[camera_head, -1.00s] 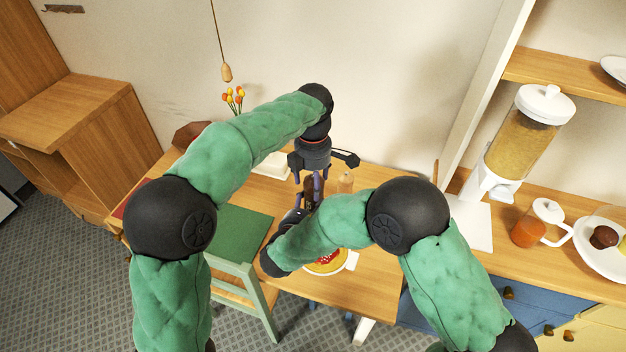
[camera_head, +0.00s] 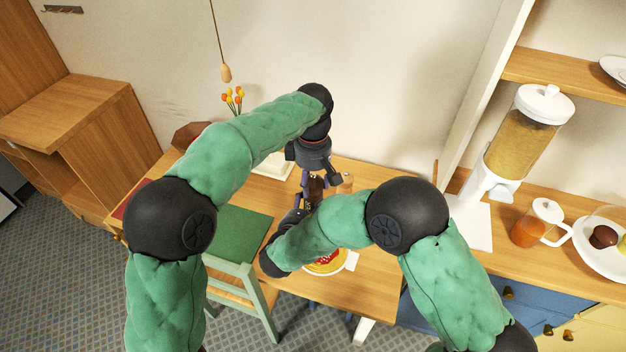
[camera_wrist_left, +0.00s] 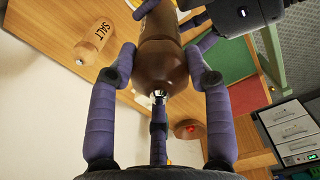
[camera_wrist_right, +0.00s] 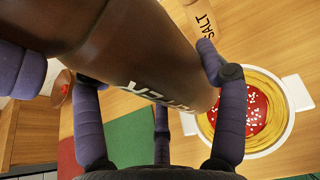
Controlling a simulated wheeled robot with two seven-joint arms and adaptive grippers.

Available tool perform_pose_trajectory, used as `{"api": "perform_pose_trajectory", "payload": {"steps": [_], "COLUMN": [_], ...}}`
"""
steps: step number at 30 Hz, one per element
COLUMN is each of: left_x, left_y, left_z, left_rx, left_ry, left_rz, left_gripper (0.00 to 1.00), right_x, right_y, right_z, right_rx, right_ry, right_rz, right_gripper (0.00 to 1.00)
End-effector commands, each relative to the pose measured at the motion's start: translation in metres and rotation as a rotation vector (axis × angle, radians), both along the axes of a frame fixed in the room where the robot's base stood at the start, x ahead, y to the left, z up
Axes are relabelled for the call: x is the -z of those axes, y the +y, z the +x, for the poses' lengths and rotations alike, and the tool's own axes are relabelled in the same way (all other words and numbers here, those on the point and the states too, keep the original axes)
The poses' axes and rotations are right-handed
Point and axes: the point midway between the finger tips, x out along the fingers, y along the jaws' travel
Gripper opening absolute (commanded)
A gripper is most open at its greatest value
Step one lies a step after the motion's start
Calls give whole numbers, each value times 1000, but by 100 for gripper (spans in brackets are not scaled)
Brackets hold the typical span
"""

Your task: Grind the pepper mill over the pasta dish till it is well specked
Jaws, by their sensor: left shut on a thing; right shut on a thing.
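The brown pepper mill (camera_head: 316,190) is held between my two grippers above the wooden table. My left gripper (camera_wrist_left: 160,58) is shut on its rounded top, with a shiny knob showing between the fingers. My right gripper (camera_wrist_right: 150,78) is shut on its body, where part of the white lettering shows. The white two-handled pasta dish (camera_wrist_right: 290,112) holds yellow pasta with red sauce and white bits; dark specks cannot be made out. In the right wrist view the mill's lower end overlaps the dish's edge. In the head view my right arm partly hides the dish (camera_head: 345,262).
A light wooden salt mill (camera_wrist_left: 95,42) stands on the table close by. A green chair (camera_head: 238,240) is at the table's near left. A counter at the right bears a cereal dispenser (camera_head: 525,130) and an orange jug (camera_head: 528,232). Orange flowers (camera_head: 233,98) show behind my left arm.

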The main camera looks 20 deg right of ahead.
Motion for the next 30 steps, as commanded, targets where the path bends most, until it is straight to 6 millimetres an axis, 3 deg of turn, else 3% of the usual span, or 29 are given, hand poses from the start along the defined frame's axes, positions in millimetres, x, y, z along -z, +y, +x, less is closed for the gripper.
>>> {"api": "perform_pose_trajectory", "payload": {"steps": [21, 30], "left_x": [2, 3], "left_y": [5, 6], "left_z": [1, 1], "left_rx": [803, 945], "left_ry": [7, 8], "left_rz": [10, 10], "left_gripper": [18, 18], "right_x": [-2, -2], "right_y": [-4, -4], "right_z": [0, 0], "right_rx": [15, 17], "right_ry": [-6, -7], "right_rz": [3, 3], "right_gripper": [29, 29]}}
